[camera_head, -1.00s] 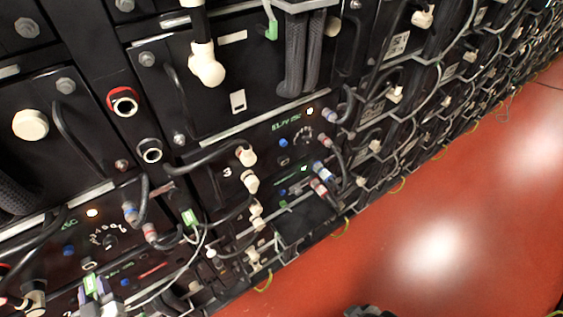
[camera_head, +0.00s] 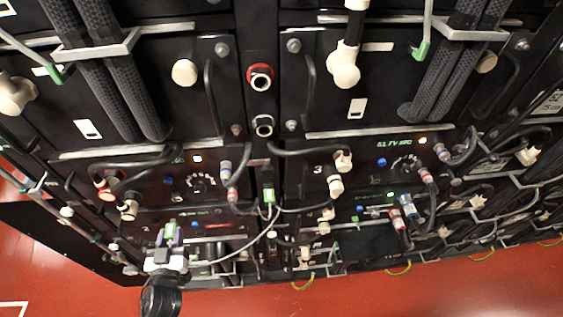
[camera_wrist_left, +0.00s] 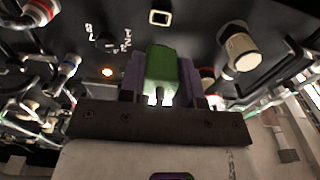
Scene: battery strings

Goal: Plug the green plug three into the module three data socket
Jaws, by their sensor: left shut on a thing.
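My left gripper (camera_head: 168,239) is at the lower left of the head view, in front of the lower panel of the left module. Its purple fingers are shut on a green plug (camera_wrist_left: 162,66), which fills the gap between them in the left wrist view. The plug also shows small in the head view (camera_head: 169,229). Module three, marked by a white "3" (camera_head: 318,170), is right of the gripper, apart from the plug. I cannot make out which opening is its data socket. My right gripper is not in view.
Another green connector (camera_head: 268,195) is on the central column, with a thin grey cable (camera_head: 258,238) curving from it towards my left gripper. Cream cable connectors (camera_head: 336,187) and looped cables stand out from module three. The red floor (camera_head: 400,293) in front is clear.

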